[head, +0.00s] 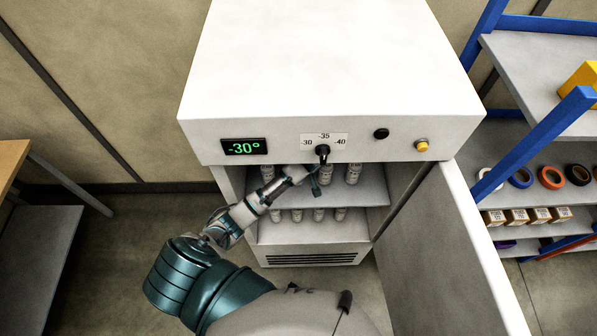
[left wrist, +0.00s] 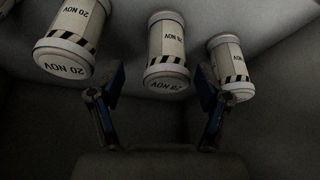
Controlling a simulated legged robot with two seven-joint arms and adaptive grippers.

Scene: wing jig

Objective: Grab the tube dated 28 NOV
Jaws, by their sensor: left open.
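In the left wrist view, the middle white tube (left wrist: 166,48) carries a label, upside down in the picture, that seems to read 28 NOV. The left tube (left wrist: 75,30) reads 20 NOV. The right tube (left wrist: 230,67) has a date too small to read surely. My left gripper (left wrist: 162,82) is open, its fingers on either side of the middle tube's near end, holding nothing. In the head view, my left gripper (head: 312,178) reaches into the open freezer (head: 330,60) at the upper shelf, partly hiding the tubes there. My right gripper is out of view.
Upper-shelf tubes (head: 352,174) stand above a lower row of tubes (head: 318,214). The freezer panel shows -30° (head: 245,147) above the opening, with a knob (head: 322,151). The open door (head: 470,240) stands to the right. A blue rack (head: 530,120) is beyond it.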

